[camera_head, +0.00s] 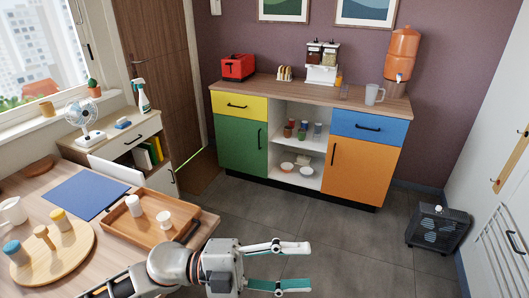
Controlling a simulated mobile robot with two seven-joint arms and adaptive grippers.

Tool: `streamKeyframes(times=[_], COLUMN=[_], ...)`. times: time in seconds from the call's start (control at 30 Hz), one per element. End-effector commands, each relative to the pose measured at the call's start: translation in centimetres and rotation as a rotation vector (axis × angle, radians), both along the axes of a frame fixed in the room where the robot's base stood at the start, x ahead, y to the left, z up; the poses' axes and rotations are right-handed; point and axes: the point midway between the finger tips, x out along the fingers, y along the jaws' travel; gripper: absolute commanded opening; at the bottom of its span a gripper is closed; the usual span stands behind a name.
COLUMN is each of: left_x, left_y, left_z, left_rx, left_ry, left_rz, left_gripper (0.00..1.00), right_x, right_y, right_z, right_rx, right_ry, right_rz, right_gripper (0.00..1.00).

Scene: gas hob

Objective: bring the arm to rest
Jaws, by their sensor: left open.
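My left gripper (279,266) is at the bottom middle of the head view. Its two fingers point right and stand apart, with nothing between them but grey floor. My left arm (170,268) comes in from the lower left, past the near edge of the table (30,192). The gripper is beyond the table's right end, above the floor and apart from the furniture. My right arm and gripper do not show.
A coloured sideboard (240,149) stands at the back. A dark heater (438,228) is at the right. The middle floor (330,235) is clear.

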Motion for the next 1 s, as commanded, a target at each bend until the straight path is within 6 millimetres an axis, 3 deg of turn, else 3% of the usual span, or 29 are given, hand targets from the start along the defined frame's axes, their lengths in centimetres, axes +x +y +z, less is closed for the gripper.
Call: streamKeyframes(times=[0.13, 0.27, 0.37, 0.5, 0.67, 0.8, 0.9, 1.0], left_x=[3.1, 6.4, 8.4, 9.2, 6.7, 2.4, -0.5, -2.6], left_y=[0.9, 3.8, 6.9, 12.2, 18.2, 22.2, 24.1, 25.3], left_z=[0.9, -0.9, -4.0, -10.8, -19.9, -26.6, -29.8, -31.8], left_rx=[-0.190, -0.300, -0.349, -0.367, -0.324, -0.260, -0.215, -0.187], left_ry=[0.175, 0.347, 0.493, 0.715, 0.965, 1.149, 1.246, 1.310], left_rz=[0.224, 0.448, 0.630, 0.884, 1.139, 1.303, 1.381, 1.427], left_gripper=[0.47, 0.47, 0.47, 0.47, 0.47, 0.47, 0.47, 0.47], right_x=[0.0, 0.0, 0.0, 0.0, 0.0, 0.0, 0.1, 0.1], right_y=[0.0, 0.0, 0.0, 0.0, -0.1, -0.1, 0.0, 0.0], right_z=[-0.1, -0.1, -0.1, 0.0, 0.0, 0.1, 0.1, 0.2], right_rx=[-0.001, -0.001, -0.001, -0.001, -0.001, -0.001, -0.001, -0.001], right_ry=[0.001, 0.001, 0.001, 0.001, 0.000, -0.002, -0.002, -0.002], right_rz=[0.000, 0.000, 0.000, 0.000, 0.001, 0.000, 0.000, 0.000], right_gripper=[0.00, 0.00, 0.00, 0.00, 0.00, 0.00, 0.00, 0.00])
